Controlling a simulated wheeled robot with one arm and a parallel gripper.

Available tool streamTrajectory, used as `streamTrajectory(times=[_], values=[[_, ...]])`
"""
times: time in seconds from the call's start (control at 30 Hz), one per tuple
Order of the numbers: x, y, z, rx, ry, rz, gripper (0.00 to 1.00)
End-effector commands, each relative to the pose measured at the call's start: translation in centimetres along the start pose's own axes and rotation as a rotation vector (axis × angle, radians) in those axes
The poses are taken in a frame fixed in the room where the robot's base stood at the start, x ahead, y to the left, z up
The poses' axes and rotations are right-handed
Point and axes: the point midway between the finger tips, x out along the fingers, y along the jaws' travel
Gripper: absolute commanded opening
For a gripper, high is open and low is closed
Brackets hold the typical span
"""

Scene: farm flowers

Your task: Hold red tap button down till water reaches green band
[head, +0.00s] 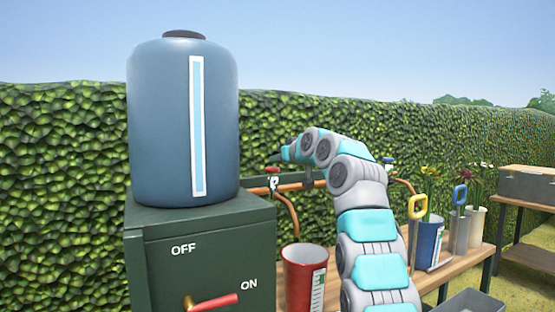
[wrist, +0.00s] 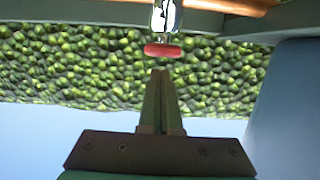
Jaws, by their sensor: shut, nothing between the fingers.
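The red tap button (head: 273,170) sits on top of a metal tap on the copper pipe behind the bench. In the wrist view, which is upside down, the red button (wrist: 162,51) lies just beyond my fingertips. My gripper (wrist: 160,72) is shut and empty, its fingertips lined up with the button with a small gap showing. In the head view my gripper (head: 277,158) is small and just above the button. A red bucket (head: 297,285) stands on the bench below, with a white gauge strip (head: 318,288) on its side. Its water level and green band cannot be made out.
A large blue tank (head: 160,130) stands on a green cabinet (head: 205,255) with a red-handled OFF/ON lever (head: 212,302), left of my arm.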

Motion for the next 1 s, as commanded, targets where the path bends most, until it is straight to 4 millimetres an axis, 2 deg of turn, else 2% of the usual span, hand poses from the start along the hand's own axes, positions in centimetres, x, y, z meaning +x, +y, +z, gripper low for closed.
streamTrajectory(times=[0.13, 0.63, 0.9, 1.0], values=[[0.3, 0.1, 0.9, 0.001, -0.005, 0.000, 0.00], [0.3, 0.0, 1.0, 0.001, -0.003, 0.001, 0.00], [0.8, 0.0, 3.4, 0.001, -0.004, 0.000, 0.00], [0.9, 0.0, 3.6, 0.001, -0.006, 0.000, 0.00]])
